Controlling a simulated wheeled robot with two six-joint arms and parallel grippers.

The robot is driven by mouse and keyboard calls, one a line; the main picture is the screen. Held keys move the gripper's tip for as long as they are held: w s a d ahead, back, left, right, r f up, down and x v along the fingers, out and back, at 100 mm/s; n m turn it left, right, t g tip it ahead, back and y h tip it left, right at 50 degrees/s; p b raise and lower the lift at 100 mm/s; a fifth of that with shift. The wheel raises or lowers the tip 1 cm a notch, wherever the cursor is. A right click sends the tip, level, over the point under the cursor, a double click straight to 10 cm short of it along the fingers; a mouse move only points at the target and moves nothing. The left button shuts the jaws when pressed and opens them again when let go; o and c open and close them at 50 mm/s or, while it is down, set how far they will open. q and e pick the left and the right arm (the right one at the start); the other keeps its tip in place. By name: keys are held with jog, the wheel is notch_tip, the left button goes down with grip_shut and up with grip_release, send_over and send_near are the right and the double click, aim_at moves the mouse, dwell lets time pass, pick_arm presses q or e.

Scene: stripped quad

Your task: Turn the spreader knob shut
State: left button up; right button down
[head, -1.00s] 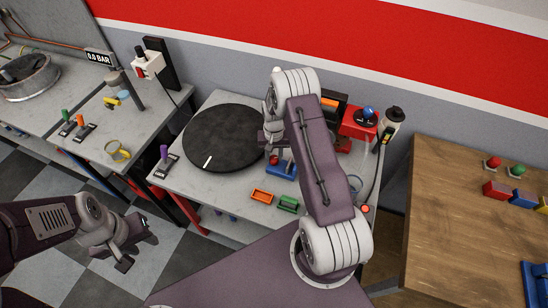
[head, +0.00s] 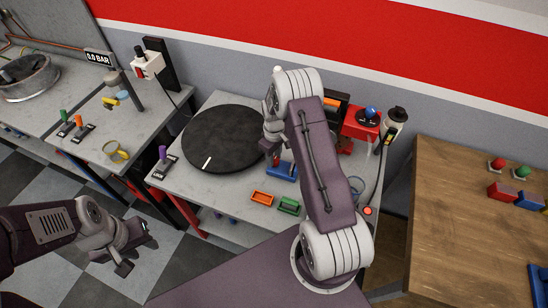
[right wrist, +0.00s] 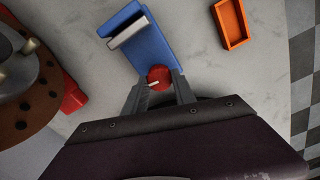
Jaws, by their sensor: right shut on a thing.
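The spreader is a blue block with a metal end piece; its blue body (right wrist: 150,48) shows in the right wrist view. It also shows in the head view (head: 284,173), on the middle bench. Its round red knob (right wrist: 159,76) has a pale mark pointing left in the right wrist view. My right gripper (right wrist: 160,85) is shut on the red knob, one finger on each side. In the head view my right arm hides most of that gripper. My left gripper (head: 137,248) hangs over the floor at lower left, away from the benches, with its fingers apart and nothing between them.
A black turntable (head: 224,138) lies left of the spreader. Orange (head: 262,197) and green (head: 289,206) trays sit in front of it. A red box (head: 361,124) with a blue knob stands behind right. A brown drilled disc (right wrist: 22,100) is at left in the wrist view.

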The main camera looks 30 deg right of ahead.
jog(key=shift+n, duration=0.5)
dwell(0.3)
jog(key=c, duration=1)
grip_release()
notch_tip(320, 180, up, 9)
jog(key=shift+b, duration=0.85)
